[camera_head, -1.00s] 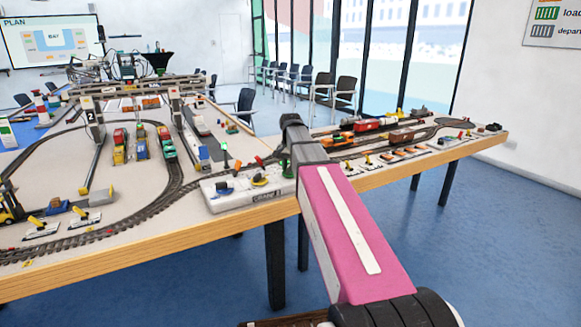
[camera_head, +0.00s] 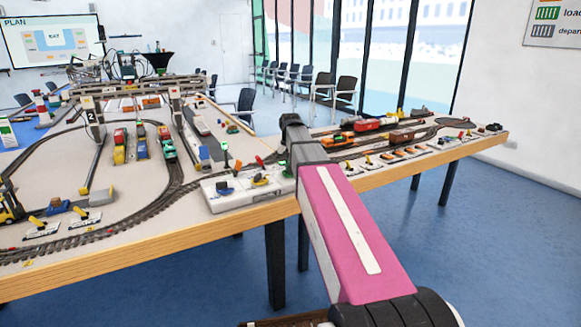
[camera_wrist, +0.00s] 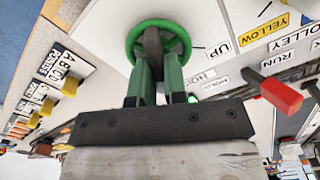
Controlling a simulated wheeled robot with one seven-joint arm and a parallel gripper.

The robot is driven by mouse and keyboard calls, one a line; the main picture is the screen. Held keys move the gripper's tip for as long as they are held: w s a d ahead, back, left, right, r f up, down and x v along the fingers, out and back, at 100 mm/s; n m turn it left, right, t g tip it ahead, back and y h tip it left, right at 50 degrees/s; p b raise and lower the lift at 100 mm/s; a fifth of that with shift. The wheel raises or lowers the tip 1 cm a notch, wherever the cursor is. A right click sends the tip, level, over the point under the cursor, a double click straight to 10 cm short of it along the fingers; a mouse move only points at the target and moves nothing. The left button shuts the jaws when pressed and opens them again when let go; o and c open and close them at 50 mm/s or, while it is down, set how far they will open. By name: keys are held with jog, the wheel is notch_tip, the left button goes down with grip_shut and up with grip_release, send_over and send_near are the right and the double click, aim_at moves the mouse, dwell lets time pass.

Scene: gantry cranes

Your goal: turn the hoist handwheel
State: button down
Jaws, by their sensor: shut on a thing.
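The green hoist handwheel (camera_wrist: 184,38) is at the top middle of the wrist view, above a pale panel. My gripper (camera_wrist: 158,62) reaches it from below in that view, with its two green fingers close together. The fingers are shut on the wheel's middle, where a dark grey piece shows between their tips. The exact contact is partly hidden by the fingers. In the head view, the pale control box (camera_head: 242,190) stands at the table's front edge, and my arm hides the gripper and most of the wheel.
A red-handled lever (camera_wrist: 282,96) stands right of the wheel in the wrist view. Yellow knobs (camera_wrist: 70,86) sit in a row to the left. In the head view, tracks, toy trucks (camera_head: 142,146) and a gantry crane (camera_head: 140,88) fill the table behind the box.

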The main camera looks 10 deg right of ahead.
jog(key=n, duration=0.5)
jog(key=shift+a, duration=0.15)
jog(key=shift+n, duration=0.3)
dwell(0.3)
jog(key=c, duration=1.2)
grip_release()
jog(key=shift+o, duration=0.2)
notch_tip(320, 180, up, 11)
